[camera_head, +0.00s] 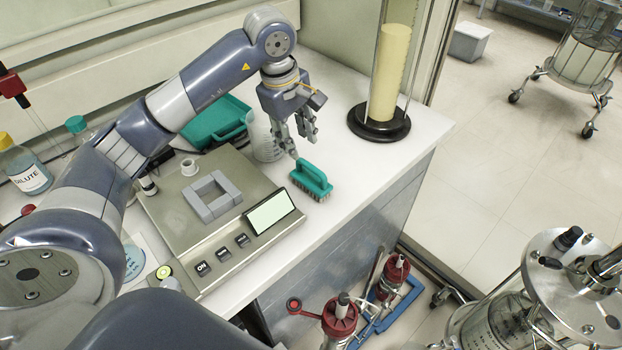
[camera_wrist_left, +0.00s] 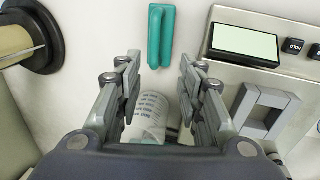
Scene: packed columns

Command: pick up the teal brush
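The teal brush (camera_head: 311,178) lies bristles down on the white bench top, near its front edge, with its handle on top. My left gripper (camera_head: 305,145) hangs above the bench behind the brush, apart from it, and is open and empty. In the left wrist view the brush (camera_wrist_left: 161,36) shows at the top, beyond the two spread fingers of my left gripper (camera_wrist_left: 167,75). My right gripper does not show in either view.
A balance (camera_head: 172,214) with a screen stands left of the brush. A graduated beaker (camera_wrist_left: 151,118) shows between my fingers, below them. A tall cylinder on a black base (camera_head: 379,124) stands at the right back. A teal tray (camera_head: 215,125) is behind.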

